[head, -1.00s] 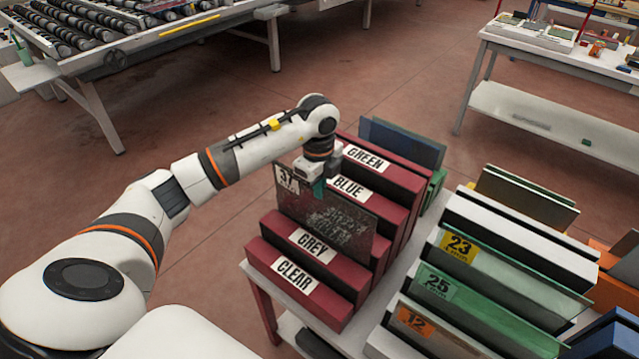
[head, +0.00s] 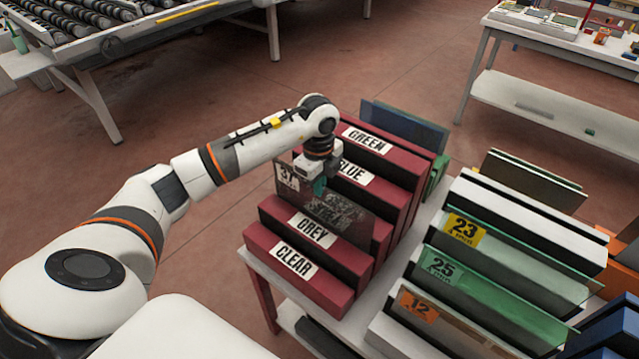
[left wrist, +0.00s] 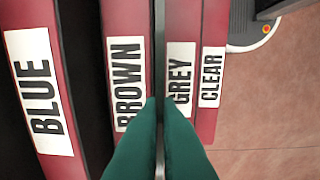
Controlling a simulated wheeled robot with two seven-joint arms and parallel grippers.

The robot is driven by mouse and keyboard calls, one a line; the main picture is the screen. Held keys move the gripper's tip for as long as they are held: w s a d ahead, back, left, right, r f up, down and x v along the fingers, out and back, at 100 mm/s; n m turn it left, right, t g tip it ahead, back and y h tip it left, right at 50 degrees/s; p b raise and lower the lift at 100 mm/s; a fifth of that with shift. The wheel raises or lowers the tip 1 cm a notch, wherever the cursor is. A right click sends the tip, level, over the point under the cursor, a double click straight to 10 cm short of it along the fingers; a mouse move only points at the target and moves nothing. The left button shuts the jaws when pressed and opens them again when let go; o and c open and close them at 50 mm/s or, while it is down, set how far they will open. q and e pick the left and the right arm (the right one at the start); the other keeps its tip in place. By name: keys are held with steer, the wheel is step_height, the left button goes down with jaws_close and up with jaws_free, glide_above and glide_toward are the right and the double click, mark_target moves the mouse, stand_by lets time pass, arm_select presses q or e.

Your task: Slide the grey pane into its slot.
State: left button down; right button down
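The grey pane (head: 345,214), dark and see-through with a "37" tag, stands upright in the red rack. Its lower part is hidden behind the divider labelled GREY (head: 312,231). My left gripper (head: 319,186) is shut on the pane's top edge near the tagged end. In the left wrist view the green fingertips (left wrist: 160,103) close on the pane, seen edge-on as a thin line between the BROWN divider (left wrist: 127,75) and the GREY divider (left wrist: 180,80). How deep the bottom edge sits is hidden. My right gripper is not in view.
The CLEAR divider (head: 297,262) is in front; the BLUE (head: 354,172) and GREEN (head: 367,140) dividers stand behind. A second rack with tagged panes 23 (head: 464,228), 25 (head: 441,265) and 12 (head: 418,306) is at right. Open floor (head: 215,110) lies behind the arm.

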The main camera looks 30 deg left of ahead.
arm_select(q)
steer(key=shift+f+b, duration=0.3)
steer(key=shift+f, duration=0.05)
stand_by(0.6)
steer(key=c, duration=1.6)
jaws_free()
steer(key=shift+o, duration=0.2)
step_height(320, 180, up, 12)
steer(key=b, duration=0.2)
steer(key=shift+s, duration=0.25)
